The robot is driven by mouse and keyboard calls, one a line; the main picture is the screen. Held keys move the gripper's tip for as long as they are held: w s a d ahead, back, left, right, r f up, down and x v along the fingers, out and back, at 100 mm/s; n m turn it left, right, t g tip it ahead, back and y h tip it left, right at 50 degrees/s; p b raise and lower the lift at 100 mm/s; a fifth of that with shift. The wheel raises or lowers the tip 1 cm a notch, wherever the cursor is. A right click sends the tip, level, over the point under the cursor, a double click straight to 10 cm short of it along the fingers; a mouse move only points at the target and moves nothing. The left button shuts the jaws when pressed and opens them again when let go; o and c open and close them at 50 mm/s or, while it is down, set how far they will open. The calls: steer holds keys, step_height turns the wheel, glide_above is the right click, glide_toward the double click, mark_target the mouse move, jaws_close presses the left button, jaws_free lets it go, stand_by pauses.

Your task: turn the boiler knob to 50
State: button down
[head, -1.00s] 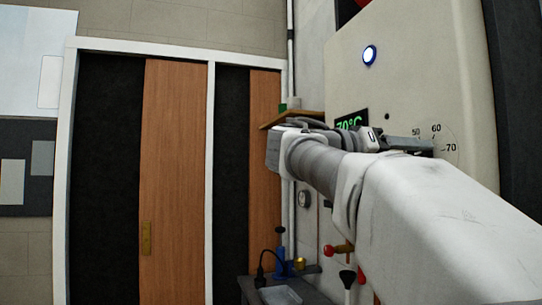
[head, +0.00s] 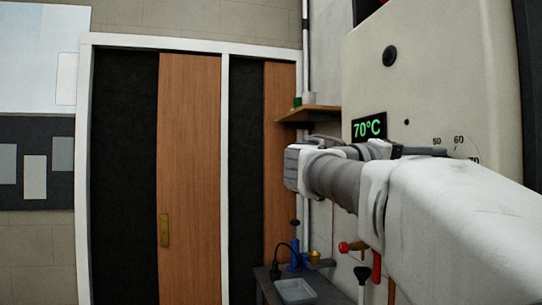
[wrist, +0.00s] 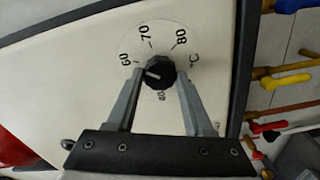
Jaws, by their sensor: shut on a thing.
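The boiler (head: 430,75) is a cream casing at the right of the head view, with a green display (head: 369,128) reading 70°C. Its black knob (wrist: 158,73) sits in a round printed dial with 60, 70 and 80 legible in the wrist view. A white mark on the knob points left, toward the side of the 60. My gripper (wrist: 160,76) is shut on the knob, one finger on each side. In the head view my arm hides the knob and the lower dial; the upper dial numbers (head: 459,140) show beyond my gripper (head: 440,152).
Valves with red and yellow handles (wrist: 284,79) lie right of the boiler edge in the wrist view. A small wooden shelf (head: 305,114) and a bench with a tray (head: 295,291) stand left of the boiler. Sliding wooden doors (head: 190,180) fill the left.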

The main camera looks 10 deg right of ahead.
steer(key=shift+n+p, duration=5.15)
steer(key=shift+n, duration=1.05)
steer(key=shift+c, duration=1.4)
jaws_free()
steer(key=shift+a, duration=0.1)
steer(key=s+a, duration=0.1)
steer(key=a, duration=1.6)
steer(key=shift+s+a+b, duration=0.15)
steer(key=shift+s+b, duration=0.05)
steer(key=shift+b, duration=0.25)
